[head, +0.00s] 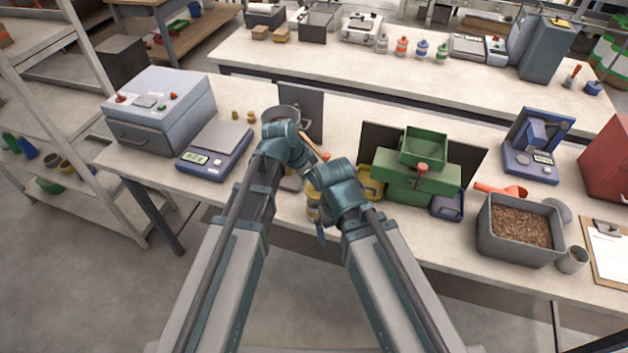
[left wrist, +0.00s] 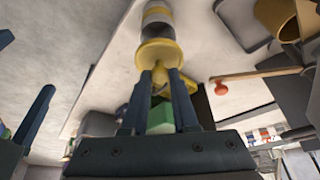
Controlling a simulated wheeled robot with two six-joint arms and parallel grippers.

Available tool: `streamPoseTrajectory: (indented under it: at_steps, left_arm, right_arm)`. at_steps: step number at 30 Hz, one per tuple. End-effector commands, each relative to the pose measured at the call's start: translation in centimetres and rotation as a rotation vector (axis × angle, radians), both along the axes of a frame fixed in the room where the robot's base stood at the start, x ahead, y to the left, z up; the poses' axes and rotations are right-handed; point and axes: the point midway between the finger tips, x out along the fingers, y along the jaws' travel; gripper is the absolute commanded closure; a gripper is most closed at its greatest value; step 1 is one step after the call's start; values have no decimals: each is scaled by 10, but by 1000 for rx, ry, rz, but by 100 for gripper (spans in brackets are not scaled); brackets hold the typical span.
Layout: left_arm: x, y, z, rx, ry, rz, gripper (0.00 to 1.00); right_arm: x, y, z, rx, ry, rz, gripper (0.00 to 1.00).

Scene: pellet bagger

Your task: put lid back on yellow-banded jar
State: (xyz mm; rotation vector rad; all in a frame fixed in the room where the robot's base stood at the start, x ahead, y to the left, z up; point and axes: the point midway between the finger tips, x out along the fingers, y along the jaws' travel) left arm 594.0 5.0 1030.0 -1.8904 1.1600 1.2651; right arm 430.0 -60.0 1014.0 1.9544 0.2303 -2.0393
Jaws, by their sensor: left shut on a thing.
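In the left wrist view, my left gripper (left wrist: 164,80) is shut on the knob of a yellow lid (left wrist: 159,53). The yellow-banded jar (left wrist: 157,16), white and grey, is directly beyond the lid, in line with it. I cannot tell whether lid and jar touch. In the head view, the jar (head: 313,207) stands near the bench's front edge, partly hidden by my right arm. My right gripper (left wrist: 25,75) shows at the left of the wrist view, fingers apart and empty, beside the jar.
A yellow tray (head: 371,188) and a green machine (head: 415,185) stand to the right. A blue scale (head: 214,153) and a grey box machine (head: 160,108) stand to the left.

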Motion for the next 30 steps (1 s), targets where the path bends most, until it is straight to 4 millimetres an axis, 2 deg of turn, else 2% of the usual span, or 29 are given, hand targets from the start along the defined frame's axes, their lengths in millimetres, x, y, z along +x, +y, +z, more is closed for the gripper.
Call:
streamPoseTrajectory:
  at_steps: [1,3,12,30]
  left_arm:
    - [0,0,-10,0,0,0,100]
    - [0,0,-17,0,0,0,100]
    - [0,0,-40,0,0,0,100]
    - [0,0,-42,0,0,0,100]
  right_arm:
    - [0,0,-10,0,0,0,0]
    - [0,0,-17,0,0,-1,0]
    - [0,0,-40,0,0,-1,0]
    - [0,0,-42,0,0,-2,0]
